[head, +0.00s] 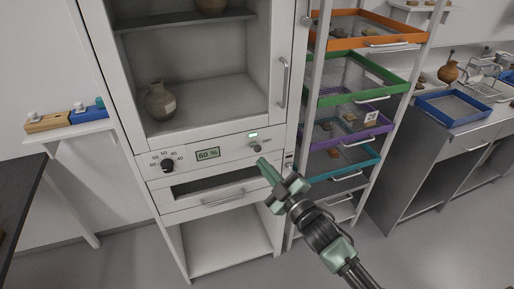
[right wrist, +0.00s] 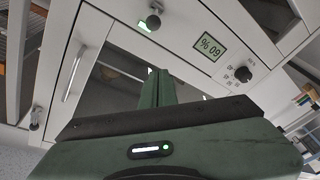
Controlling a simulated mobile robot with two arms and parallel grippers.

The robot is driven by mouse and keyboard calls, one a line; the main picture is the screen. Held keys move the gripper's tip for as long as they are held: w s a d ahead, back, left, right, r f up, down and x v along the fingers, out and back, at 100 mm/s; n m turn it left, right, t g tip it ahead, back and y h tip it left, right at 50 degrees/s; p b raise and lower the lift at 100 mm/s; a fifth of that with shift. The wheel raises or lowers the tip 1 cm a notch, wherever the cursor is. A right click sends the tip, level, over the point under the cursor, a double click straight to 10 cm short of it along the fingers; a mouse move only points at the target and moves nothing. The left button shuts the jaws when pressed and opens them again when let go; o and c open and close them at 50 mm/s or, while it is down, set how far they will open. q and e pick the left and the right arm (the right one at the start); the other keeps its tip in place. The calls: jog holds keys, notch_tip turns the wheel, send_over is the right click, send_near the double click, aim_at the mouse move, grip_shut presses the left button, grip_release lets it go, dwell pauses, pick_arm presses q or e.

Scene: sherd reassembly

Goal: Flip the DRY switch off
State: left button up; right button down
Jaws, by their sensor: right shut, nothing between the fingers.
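The DRY switch (head: 256,147) is a small grey toggle on the white cabinet's control panel, just left of the word DRY. A lit green indicator (head: 252,134) sits above it. In the right wrist view the switch (right wrist: 153,21) shows near the top, with the lit indicator (right wrist: 145,27) close by. My right gripper (head: 262,162) is shut and empty, its fingertips in front of the panel just below the switch. In the right wrist view its closed green fingers (right wrist: 158,75) point towards the panel, with a visible gap to the switch. My left gripper is not in view.
The panel also holds a display (head: 208,154) reading 60 % and a black dial (head: 167,165). A brown jar (head: 160,100) stands inside the cabinet above, behind a door with a handle (head: 282,82). A rack of coloured trays (head: 350,90) stands close on the right.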

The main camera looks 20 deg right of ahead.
aim_at(256, 150)
jog(key=p+x, duration=0.2)
jog(key=x, duration=0.8)
jog(key=d+f, duration=0.3)
jog(key=shift+s+p, duration=0.1)
jog(key=shift+p, duration=0.2)
jog(key=shift+f, duration=0.1)
jog(key=shift+a, duration=0.1)
